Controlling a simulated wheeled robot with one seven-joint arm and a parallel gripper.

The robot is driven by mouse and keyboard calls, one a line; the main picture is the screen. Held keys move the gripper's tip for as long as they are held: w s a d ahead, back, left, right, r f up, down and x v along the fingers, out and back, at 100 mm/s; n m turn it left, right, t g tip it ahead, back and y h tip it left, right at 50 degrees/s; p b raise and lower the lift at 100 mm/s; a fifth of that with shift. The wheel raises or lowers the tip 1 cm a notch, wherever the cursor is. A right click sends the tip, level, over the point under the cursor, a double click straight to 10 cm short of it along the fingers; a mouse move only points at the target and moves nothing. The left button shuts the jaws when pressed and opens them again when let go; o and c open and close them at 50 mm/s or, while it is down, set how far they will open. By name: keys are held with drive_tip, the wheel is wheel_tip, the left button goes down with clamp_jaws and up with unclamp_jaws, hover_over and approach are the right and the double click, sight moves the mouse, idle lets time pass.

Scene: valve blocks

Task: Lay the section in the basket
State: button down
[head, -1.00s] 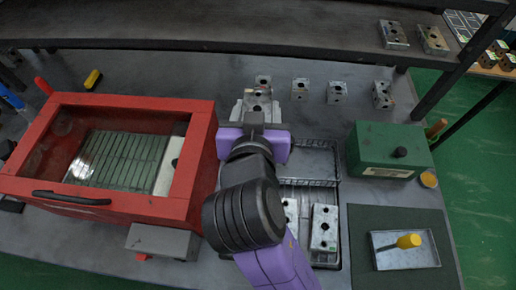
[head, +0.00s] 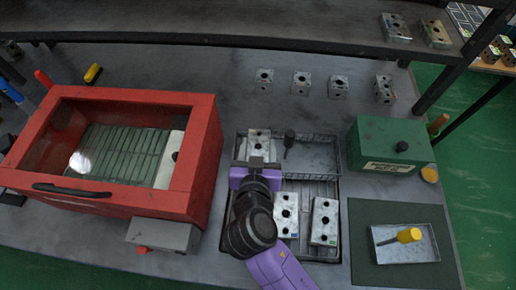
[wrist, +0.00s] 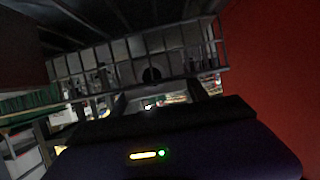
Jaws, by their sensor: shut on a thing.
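My gripper (head: 256,161) is shut on a grey metal valve section (head: 259,143) with dark holes in its face. The section is at the back left of the wire basket (head: 316,157); I cannot tell whether it touches the basket floor. In the wrist view the gripper's dark body fills the bottom, with part of the section (wrist: 150,101) beyond it and wire bars behind. My arm hides the basket's front left.
A dark knobbed piece (head: 289,139) stands in the basket right of the held section. A red glazed box (head: 207,150) is close on the left, a green box (head: 384,146) on the right. Several blocks (head: 301,83) stand behind. A tray (head: 405,247) with a yellow-handled tool lies front right.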

drive_tip(key=shift+f, duration=0.7)
drive_tip(key=shift+f, duration=0.15)
drive_tip(key=c, duration=0.6)
unclamp_jaws()
drive_tip(key=shift+r, duration=0.2)
drive_tip(key=b+v, duration=0.1)
drive_tip(key=v, duration=1.1)
drive_tip(key=shift+f, duration=0.15)
